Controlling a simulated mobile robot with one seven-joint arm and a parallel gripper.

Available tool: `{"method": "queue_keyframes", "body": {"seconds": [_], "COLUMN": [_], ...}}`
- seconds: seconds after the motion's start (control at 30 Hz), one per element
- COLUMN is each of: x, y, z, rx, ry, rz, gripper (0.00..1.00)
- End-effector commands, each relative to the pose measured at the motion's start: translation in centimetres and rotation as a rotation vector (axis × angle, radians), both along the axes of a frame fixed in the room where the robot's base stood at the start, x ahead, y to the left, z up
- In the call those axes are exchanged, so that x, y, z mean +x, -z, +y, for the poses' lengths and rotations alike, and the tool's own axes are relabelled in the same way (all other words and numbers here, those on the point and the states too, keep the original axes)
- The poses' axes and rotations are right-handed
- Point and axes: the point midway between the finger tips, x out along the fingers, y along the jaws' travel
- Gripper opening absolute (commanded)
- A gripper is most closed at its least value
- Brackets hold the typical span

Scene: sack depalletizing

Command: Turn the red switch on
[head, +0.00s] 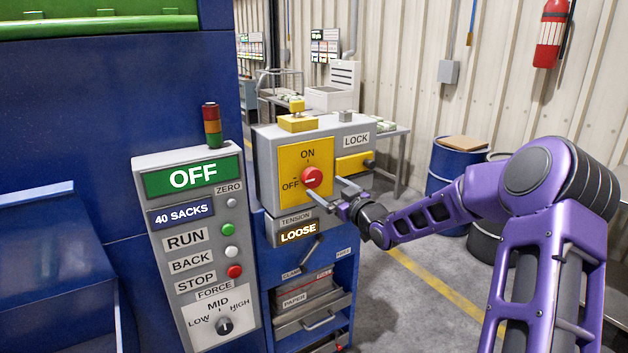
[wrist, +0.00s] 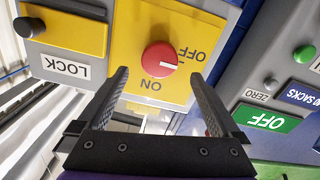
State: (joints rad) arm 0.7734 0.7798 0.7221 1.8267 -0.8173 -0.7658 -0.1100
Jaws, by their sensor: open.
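The red switch (head: 312,177) is a round knob on a yellow plate (head: 294,158) marked ON at the top and OFF at the left, on the grey control box. In the wrist view the red knob (wrist: 156,57) has a white mark pointing to the OFF side. My gripper (head: 330,192) is in front of the plate, just below and right of the knob. In the wrist view my gripper (wrist: 158,76) is open, its fingertips on either side of the knob and apart from it. I cannot tell whether the fingertips touch the plate.
A panel (head: 190,250) with a green OFF display, buttons and a force dial stands at the left. A LOCK label and a yellow latch (head: 354,163) are right of the switch. Below is a LOOSE tension display (head: 299,232).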

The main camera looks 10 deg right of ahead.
Motion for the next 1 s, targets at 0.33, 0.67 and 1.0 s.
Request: {"method": "queue_keyframes", "body": {"seconds": [0.33, 0.67, 1.0], "x": [5.6, 6.7, 6.7], "y": [0.0, 0.0, 0.0], "z": [2.3, 2.8, 2.7], "rx": [0.002, 0.000, 0.000], "ry": [0.000, 0.001, 0.001], "rz": [-0.001, 0.000, 0.000], "gripper": [1.00, 1.00, 0.64]}}
